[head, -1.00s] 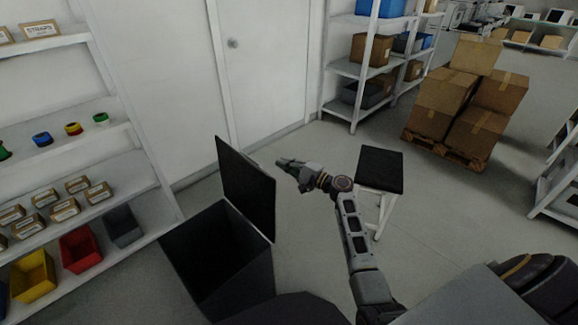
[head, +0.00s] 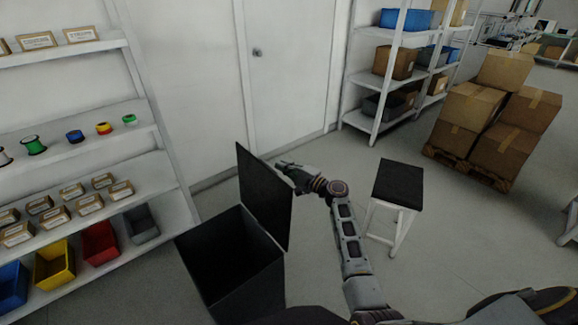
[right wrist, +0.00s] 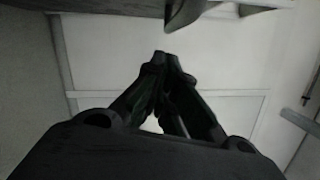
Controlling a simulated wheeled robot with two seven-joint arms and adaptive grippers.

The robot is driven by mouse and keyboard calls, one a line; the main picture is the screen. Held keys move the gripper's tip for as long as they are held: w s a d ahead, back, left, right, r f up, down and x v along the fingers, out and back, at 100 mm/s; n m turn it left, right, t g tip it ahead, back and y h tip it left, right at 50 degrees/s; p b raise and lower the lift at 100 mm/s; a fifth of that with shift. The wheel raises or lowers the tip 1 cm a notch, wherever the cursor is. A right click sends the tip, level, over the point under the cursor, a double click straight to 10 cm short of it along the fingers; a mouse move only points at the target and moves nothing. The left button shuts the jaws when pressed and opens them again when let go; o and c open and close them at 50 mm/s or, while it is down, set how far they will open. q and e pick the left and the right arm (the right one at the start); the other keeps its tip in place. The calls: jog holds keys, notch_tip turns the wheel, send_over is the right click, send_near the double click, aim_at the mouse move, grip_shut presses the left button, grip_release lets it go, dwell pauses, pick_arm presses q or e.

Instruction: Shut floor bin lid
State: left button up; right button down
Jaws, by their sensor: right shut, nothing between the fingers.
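The black floor bin (head: 232,262) stands on the floor at the lower left of the head view, with its dark inside showing. Its black lid (head: 264,195) is open and stands steeply upright at the bin's right side. My right gripper (head: 280,164) is shut and empty, at the lid's upper right edge and partly behind the lid. I cannot tell whether it touches the lid. In the right wrist view, my right gripper (right wrist: 166,60) shows its fingertips together. My left gripper is not in view.
A shelf (head: 150,113) with spools, small boxes and coloured bins stands left of the floor bin. A black-topped stool (head: 398,184) stands right of my right arm. A pallet (head: 470,173) with cardboard boxes (head: 500,111) is farther back. A closed door (head: 290,80) is behind.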

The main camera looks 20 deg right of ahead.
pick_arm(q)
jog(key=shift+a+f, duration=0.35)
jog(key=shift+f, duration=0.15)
pick_arm(e)
jog(key=shift+s+a+r, duration=0.15)
jog(key=shift+s+a, duration=0.1)
jog(key=shift+a, duration=0.55)
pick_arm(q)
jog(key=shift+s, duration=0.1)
pick_arm(e)
jog(key=shift+a, duration=0.15)
